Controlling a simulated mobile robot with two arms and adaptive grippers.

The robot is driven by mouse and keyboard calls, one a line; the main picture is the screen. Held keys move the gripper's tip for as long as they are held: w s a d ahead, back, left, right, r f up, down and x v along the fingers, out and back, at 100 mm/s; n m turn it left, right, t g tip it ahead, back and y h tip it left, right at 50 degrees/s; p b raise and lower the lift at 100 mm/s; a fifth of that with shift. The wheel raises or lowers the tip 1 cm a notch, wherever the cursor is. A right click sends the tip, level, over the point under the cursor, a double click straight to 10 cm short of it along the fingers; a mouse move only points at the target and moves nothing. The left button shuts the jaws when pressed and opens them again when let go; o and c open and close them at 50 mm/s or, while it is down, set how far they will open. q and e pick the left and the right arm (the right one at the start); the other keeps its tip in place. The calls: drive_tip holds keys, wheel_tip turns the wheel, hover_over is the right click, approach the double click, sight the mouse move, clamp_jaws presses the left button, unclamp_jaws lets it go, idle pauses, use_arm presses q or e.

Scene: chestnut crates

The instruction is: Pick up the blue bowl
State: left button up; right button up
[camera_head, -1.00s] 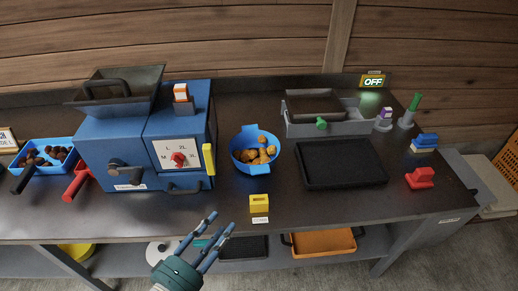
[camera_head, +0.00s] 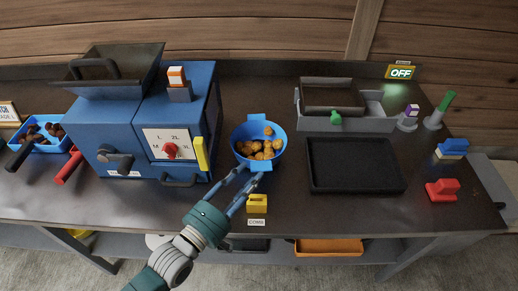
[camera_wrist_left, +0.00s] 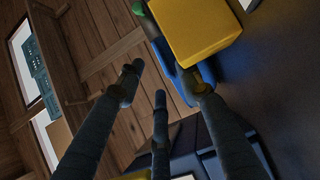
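The blue bowl (camera_head: 240,134) stands upright on the dark worktop in the head view, with brown chestnuts (camera_head: 262,146) in it. It has a tab at its back and one at its front. My left gripper (camera_head: 246,178) is open and empty at the bowl's near side. Its fingertips are close to the front tab; I cannot tell whether they touch it. In the left wrist view the spread fingers (camera_wrist_left: 163,82) hold nothing, and blue, apparently the bowl (camera_wrist_left: 207,71), shows partly hidden behind a yellow block. My right gripper is not in view.
The yellow block (camera_head: 257,203) stands just in front of the bowl. A blue machine (camera_head: 127,112) with a yellow handle is close on the left. A black tray (camera_head: 355,190) lies to the right, with a grey-framed box (camera_head: 347,124) behind it. A red stamp-like object (camera_head: 442,189) is farther right.

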sight(256, 169)
use_arm(q)
drive_tip(key=x, duration=0.1)
drive_tip(key=b+x, duration=0.1)
drive_tip(key=x, duration=0.1)
drive_tip(key=shift+w+d+f+b, duration=0.1)
drive_tip(key=shift+w+f+b, duration=0.15)
drive_tip(key=shift+w+b, duration=0.15)
drive_tip(key=shift+w+d, duration=0.2)
drive_tip(key=shift+w, duration=0.1)
drive_tip(key=shift+s+r, duration=0.1)
drive_tip(key=shift+c, duration=0.5)
clamp_jaws()
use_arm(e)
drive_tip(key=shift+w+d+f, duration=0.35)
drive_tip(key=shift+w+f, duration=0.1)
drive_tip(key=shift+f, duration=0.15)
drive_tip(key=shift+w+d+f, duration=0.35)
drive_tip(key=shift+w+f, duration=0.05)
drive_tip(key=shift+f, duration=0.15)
use_arm(q)
drive_tip(key=shift+r, duration=0.15)
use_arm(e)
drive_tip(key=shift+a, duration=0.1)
